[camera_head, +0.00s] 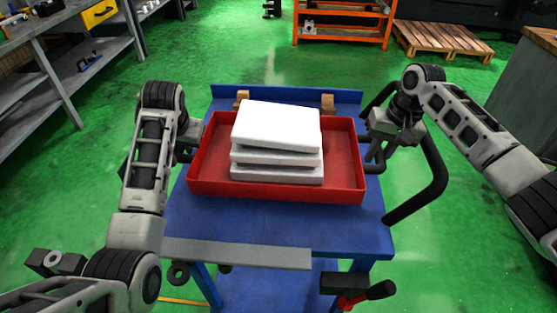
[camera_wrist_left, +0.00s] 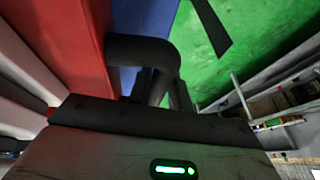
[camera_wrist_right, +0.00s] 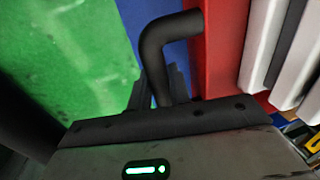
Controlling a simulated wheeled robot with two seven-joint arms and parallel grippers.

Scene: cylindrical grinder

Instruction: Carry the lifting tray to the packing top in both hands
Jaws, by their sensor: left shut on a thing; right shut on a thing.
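The red lifting tray (camera_head: 345,165) is over the blue cart top (camera_head: 285,225) in the head view. Whether it touches the cart top is hard to tell. A stack of white slabs (camera_head: 278,125) lies in it, slightly uneven. My left gripper (camera_head: 188,148) is at the tray's left end, shut on a black bar handle (camera_wrist_left: 145,50), which shows in the left wrist view beside the red wall. My right gripper (camera_head: 375,150) is at the right end, shut on the other black handle (camera_wrist_right: 165,50), seen in the right wrist view. The fingertips are partly hidden.
Two brown blocks (camera_head: 327,103) stand behind the tray on the cart. The cart's black push handle (camera_head: 432,185) curves at right. A grey workbench (camera_head: 60,50) is at left, an orange shelf (camera_head: 342,25) and wooden pallets (camera_head: 440,40) at the back. Green floor between is clear.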

